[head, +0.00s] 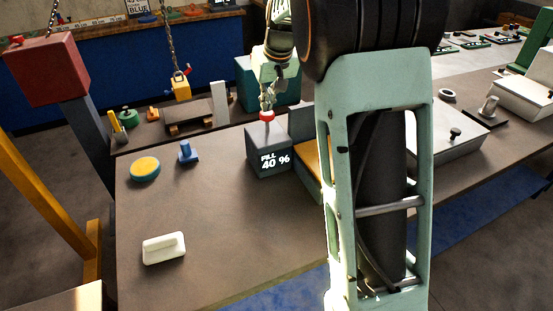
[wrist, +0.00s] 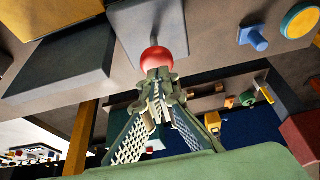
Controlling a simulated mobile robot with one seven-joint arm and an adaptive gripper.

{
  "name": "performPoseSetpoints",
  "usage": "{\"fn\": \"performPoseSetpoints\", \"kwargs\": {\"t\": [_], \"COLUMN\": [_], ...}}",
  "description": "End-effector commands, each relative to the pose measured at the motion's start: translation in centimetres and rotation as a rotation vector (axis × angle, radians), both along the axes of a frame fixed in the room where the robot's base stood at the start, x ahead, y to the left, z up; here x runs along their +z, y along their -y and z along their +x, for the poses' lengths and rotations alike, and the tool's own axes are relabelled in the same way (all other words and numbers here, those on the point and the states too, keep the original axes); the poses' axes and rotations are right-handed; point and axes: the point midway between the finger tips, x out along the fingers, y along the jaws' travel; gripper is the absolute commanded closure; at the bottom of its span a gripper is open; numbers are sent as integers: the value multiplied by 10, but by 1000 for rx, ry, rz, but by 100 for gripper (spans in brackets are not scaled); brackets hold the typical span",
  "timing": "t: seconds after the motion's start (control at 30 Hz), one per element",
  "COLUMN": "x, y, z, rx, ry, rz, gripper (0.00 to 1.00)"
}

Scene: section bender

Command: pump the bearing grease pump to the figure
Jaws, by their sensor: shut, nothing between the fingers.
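The grease pump is a grey box (head: 268,152) on the brown table, with white text reading "FILL 40 %" on its front. My gripper (head: 267,104) is shut and points down, right over the knob. In the wrist view the red knob (wrist: 156,59) lies directly ahead of the closed fingertips (wrist: 158,74), on a thin stem out of the grey box (wrist: 140,30). The tips seem to touch the knob; a tiny gap cannot be ruled out.
The front table middle is clear. A yellow hook block (head: 181,88) hangs behind.

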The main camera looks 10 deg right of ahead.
Motion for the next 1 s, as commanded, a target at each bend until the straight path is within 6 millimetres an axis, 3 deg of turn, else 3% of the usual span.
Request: {"fn": "performPoseSetpoints", "kwargs": {"t": [0.43,1.0], "x": [37,39], "y": [1,0], "z": [1,1], "rx": [-2,-2], "ry": [5,7], "rz": [0,1], "gripper": [100,100]}}
